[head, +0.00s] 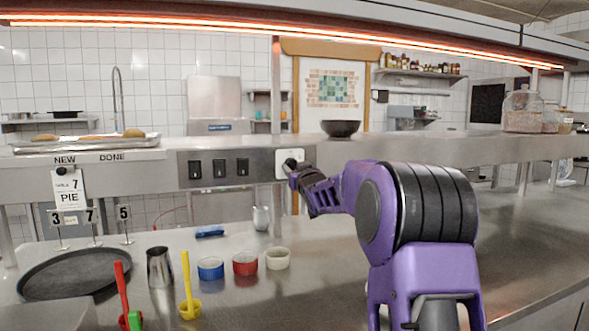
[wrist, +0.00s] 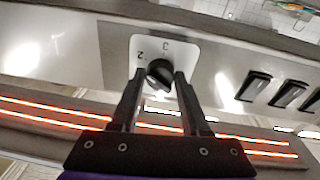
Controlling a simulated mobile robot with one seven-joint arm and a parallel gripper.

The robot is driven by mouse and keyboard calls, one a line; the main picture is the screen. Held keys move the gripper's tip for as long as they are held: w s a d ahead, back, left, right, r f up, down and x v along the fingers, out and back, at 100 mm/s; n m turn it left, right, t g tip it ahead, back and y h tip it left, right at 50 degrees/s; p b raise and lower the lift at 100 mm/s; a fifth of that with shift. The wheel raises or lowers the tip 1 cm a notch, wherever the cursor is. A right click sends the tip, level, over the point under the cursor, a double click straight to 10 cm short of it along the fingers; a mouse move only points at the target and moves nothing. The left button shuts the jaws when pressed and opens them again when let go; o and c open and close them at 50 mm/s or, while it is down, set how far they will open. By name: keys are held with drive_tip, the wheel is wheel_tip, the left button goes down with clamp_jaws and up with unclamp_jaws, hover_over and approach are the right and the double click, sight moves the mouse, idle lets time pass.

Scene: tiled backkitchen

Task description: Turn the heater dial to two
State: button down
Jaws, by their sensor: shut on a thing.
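The heater dial is a black round knob (wrist: 159,73) on a white plate (wrist: 190,50), set in the steel front of the overhead shelf. In the wrist view the plate shows a 2 at the left and a 3 at the top; other marks are hidden. My gripper (wrist: 160,76) has one finger on each side of the knob and is shut on it. I cannot tell which number the knob points to. In the head view my gripper (head: 293,171) reaches the dial plate (head: 283,157) from the right and covers part of it.
Several black rocker switches (head: 219,168) sit left of the dial. A dark bowl (head: 341,129) stands on the shelf above. Glowing heat lamps (head: 200,22) run overhead. Below are cups, a red bowl (head: 245,264) and a round black tray (head: 75,272). The right counter is clear.

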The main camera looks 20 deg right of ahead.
drive_tip(key=shift+f, duration=0.1)
idle(0.3)
drive_tip(key=shift+c, duration=2)
unclamp_jaws()
drive_tip(key=s+a+f+b, duration=0.1)
drive_tip(key=s, duration=1.6)
drive_tip(key=shift+s+f, duration=0.2)
